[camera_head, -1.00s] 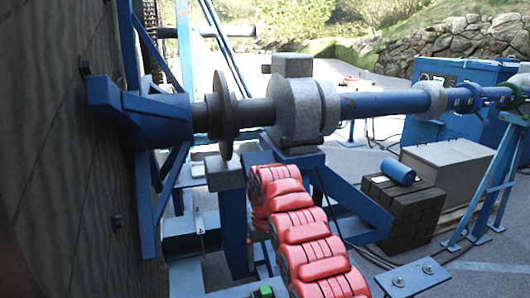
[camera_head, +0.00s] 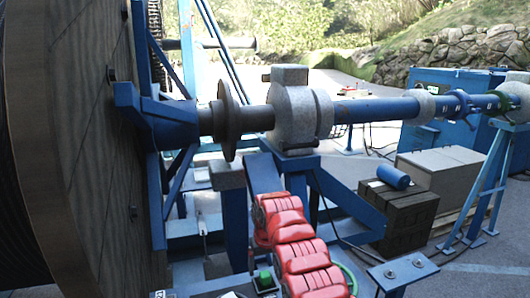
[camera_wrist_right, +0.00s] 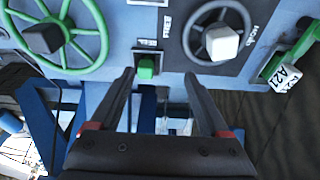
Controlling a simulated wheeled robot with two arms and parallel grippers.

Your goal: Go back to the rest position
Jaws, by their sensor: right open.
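My right gripper (camera_wrist_right: 160,76) is open and empty in the right wrist view. Its two dark fingers point at a grey control panel (camera_wrist_right: 172,50). A green button (camera_wrist_right: 146,68) on the panel shows between the fingers, near the left one. A dark handwheel (camera_wrist_right: 217,42) with a pale hub is beyond the right finger, with labels "FREE" and probably "LOCK" beside it. A green handwheel (camera_wrist_right: 60,42) is at the left. Whether the fingers touch anything cannot be told. I cannot make out the right gripper's fingers in the head view. My left gripper is in neither view.
The large cable reel (camera_head: 95,130) fills the left side. A shaft with a grey bearing housing (camera_head: 293,112) crosses the middle. Red rounded segments (camera_head: 300,258) rise below it. Dark crates (camera_head: 397,212) and a grey box (camera_head: 440,172) stand right. Open pavement lies behind.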

